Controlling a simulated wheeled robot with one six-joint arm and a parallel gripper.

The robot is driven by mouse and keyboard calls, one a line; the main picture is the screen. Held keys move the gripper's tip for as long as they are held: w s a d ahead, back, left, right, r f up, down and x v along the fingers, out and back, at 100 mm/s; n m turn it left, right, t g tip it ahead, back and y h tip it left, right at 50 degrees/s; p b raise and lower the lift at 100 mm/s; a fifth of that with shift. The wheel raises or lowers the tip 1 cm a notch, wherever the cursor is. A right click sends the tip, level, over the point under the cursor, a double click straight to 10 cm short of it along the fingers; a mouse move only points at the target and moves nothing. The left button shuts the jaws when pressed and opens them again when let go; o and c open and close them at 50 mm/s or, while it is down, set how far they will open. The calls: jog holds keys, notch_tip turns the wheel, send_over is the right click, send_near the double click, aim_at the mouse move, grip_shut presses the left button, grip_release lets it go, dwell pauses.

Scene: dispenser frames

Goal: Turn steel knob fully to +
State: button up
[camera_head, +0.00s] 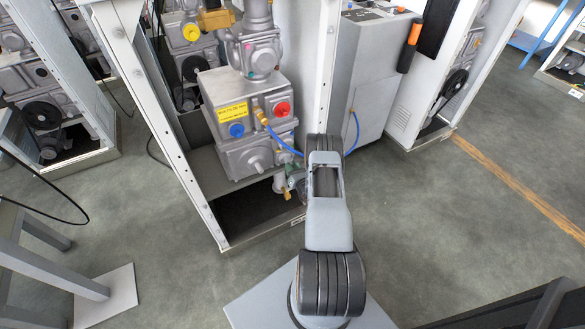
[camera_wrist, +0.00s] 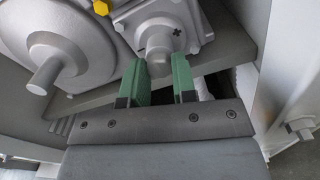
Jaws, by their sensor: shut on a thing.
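The steel knob (camera_wrist: 158,48) is a grey cylinder on a square grey housing, at the top middle of the wrist view. A dark cross-shaped mark (camera_wrist: 177,31) is on the housing face to the right of the knob. My gripper (camera_wrist: 161,70) has green fingers, one on each side of the knob's end, and is shut on it. In the head view my gripper (camera_head: 293,181) is low at the right side of the dispenser's machinery. The knob cannot be made out clearly there, and its exact turn angle cannot be told.
A larger round housing with a protruding shaft (camera_wrist: 46,75) is left of the knob. A yellow bolt (camera_wrist: 101,7) is above. In the head view, a grey box with a blue knob (camera_head: 236,130) and a red knob (camera_head: 282,108) stands above, with a blue hose (camera_head: 283,142) near my arm.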

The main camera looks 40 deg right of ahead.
jog(key=shift+f+m, duration=0.1)
jog(key=shift+m, duration=0.2)
jog(key=shift+m+b, duration=2.5)
jog(key=shift+m, duration=11.8)
jog(key=o, duration=0.9)
